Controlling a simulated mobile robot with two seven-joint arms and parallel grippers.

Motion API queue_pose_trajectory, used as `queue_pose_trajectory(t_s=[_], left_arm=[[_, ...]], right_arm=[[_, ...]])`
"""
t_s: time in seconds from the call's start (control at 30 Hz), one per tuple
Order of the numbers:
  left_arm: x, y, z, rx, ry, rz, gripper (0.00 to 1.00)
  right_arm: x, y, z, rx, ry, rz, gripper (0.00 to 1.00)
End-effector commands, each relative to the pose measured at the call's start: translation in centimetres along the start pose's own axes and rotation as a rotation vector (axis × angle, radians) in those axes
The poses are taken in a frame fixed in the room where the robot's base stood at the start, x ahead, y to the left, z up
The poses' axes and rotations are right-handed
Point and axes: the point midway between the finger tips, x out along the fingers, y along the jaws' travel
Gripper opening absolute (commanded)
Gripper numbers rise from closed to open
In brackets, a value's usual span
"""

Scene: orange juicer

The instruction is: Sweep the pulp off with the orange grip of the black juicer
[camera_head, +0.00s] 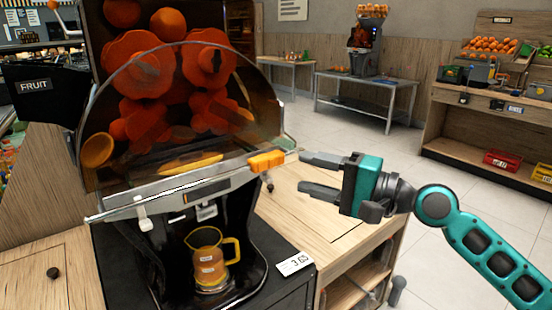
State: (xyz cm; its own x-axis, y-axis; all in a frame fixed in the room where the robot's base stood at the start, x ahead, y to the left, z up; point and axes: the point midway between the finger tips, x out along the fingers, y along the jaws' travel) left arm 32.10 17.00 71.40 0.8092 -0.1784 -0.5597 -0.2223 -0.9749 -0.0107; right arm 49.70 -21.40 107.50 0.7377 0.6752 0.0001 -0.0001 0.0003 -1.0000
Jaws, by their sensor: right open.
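The black juicer (225,235) stands on the counter at the left, with oranges and orange pressing drums (205,60) behind its clear curved cover. Its orange grip (266,160) sits at the right end of a grey bar across the front. A yellow piece (190,163), perhaps pulp or peel, lies just above the bar. A yellow-handled jug (208,262) stands under the bar. My right gripper (304,172) is open and empty, its fingers pointing left, a little to the right of the orange grip. My left gripper is not in view.
A price card (295,263) lies on the black stand beside the juicer. The wooden counter (330,215) is clear below my right gripper. A metal table (365,80) with another juicer and a produce shelf (480,110) stand farther back, with open floor between.

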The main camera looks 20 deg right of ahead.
Motion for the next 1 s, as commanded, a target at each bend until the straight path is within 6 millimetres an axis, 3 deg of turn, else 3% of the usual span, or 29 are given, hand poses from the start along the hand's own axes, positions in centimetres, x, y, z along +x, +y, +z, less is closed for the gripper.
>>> queue_pose_trajectory(t_s=[0.2,0.4,0.83,1.0], left_arm=[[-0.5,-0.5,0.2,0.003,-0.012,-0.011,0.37],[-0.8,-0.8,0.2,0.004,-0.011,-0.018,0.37],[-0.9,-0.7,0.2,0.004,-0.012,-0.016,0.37],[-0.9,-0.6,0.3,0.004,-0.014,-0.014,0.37]], right_arm=[[4.0,-0.3,0.0,0.001,0.0,-0.005,0.51],[6.7,-0.1,0.0,0.002,0.0,-0.002,0.51],[7.8,0.0,0.0,0.0,0.0,0.0,0.51],[7.7,0.0,0.0,0.0,0.0,0.0,0.36]])
